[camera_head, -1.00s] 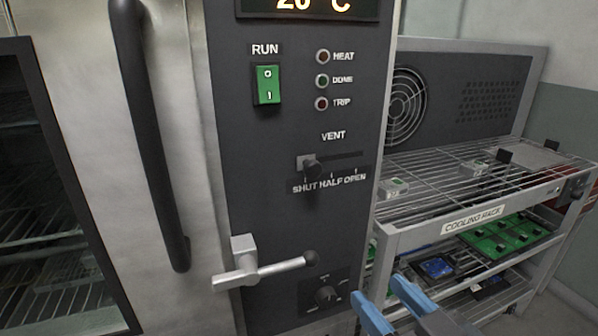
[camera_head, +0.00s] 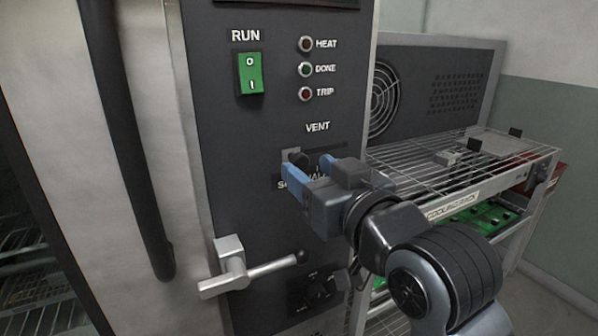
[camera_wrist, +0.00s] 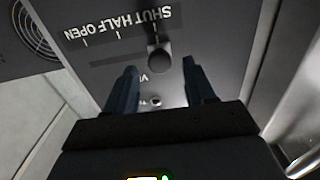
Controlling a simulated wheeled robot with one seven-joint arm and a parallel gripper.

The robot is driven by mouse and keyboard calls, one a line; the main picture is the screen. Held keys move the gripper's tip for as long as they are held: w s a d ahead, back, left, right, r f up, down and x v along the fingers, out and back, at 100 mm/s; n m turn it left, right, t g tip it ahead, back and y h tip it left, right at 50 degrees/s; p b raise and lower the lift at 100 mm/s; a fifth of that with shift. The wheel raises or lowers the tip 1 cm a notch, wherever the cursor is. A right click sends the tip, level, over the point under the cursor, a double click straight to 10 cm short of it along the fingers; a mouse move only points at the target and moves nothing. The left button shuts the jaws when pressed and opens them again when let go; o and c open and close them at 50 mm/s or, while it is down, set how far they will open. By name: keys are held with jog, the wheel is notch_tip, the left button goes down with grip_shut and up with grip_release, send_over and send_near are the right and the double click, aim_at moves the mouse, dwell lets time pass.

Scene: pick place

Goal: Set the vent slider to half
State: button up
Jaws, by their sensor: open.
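The vent slider's black knob (camera_head: 297,157) is on the dark oven panel below the word VENT. The wrist view, upside down, shows the knob (camera_wrist: 158,60) in line with the SHUT mark, at one end of its slot (camera_wrist: 118,60). My gripper (camera_head: 306,167) is open at the slider, with blue fingers that hide much of the SHUT HALF OPEN lettering in the head view. In the wrist view, my gripper (camera_wrist: 163,78) has one finger on each side of the knob. The knob appears near the fingertips, with a gap to each; the depth is hard to tell.
A lever handle (camera_head: 250,272) sticks out below the slider, with a dial (camera_head: 315,290) beneath. The green RUN switch (camera_head: 250,73) is above left. A long door handle (camera_head: 130,150) stands at left. The cooling rack (camera_head: 430,180) is to the right, partly behind my arm.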

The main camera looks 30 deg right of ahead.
aim_at(303, 163)
jog(key=shift+w+r, duration=0.1)
jog(key=shift+w, duration=2.05)
grip_shut()
